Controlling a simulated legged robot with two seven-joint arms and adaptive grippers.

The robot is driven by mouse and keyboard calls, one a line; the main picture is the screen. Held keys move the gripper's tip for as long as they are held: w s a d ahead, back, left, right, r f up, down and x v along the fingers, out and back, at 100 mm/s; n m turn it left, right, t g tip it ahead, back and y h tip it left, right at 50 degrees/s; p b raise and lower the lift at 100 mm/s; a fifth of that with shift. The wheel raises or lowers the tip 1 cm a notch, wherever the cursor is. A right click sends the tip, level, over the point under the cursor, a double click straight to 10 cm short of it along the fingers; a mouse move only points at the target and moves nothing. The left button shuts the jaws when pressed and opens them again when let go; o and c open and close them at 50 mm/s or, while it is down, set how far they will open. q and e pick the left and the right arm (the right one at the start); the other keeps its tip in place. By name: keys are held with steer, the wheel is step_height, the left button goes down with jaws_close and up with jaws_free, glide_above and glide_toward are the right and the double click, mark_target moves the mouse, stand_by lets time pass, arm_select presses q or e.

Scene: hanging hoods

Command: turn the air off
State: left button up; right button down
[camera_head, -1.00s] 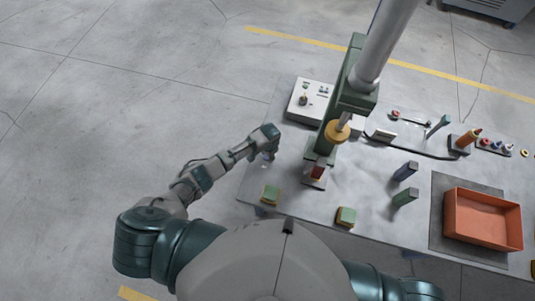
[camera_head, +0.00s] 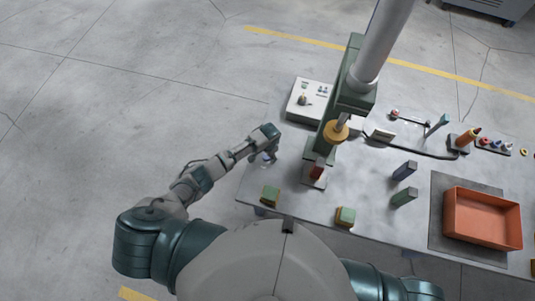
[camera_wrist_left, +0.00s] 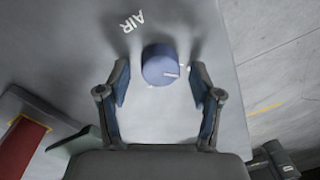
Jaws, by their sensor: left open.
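A blue round air knob (camera_wrist_left: 160,65) with a white pointer line sits on the grey table surface, with the white word AIR (camera_wrist_left: 133,22) printed beside it. In the left wrist view the knob lies between and just beyond the fingertips of my left gripper (camera_wrist_left: 163,88), which is open and empty. The pointer line on the knob points to the right in that view. In the head view my left gripper (camera_head: 268,150) is over the left edge of the table, and the knob is mostly hidden under it. My right gripper is not in view.
A green press (camera_head: 345,95) with a yellow collar stands right of my left gripper. A white control box (camera_head: 308,102) is behind it. An orange tray (camera_head: 482,218) lies at the right.

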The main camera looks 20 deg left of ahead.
arm_select(q)
step_height(320, 180, up, 12)
steer(key=shift+d, duration=0.3)
steer(key=shift+s+f, duration=0.1)
stand_by(0.4)
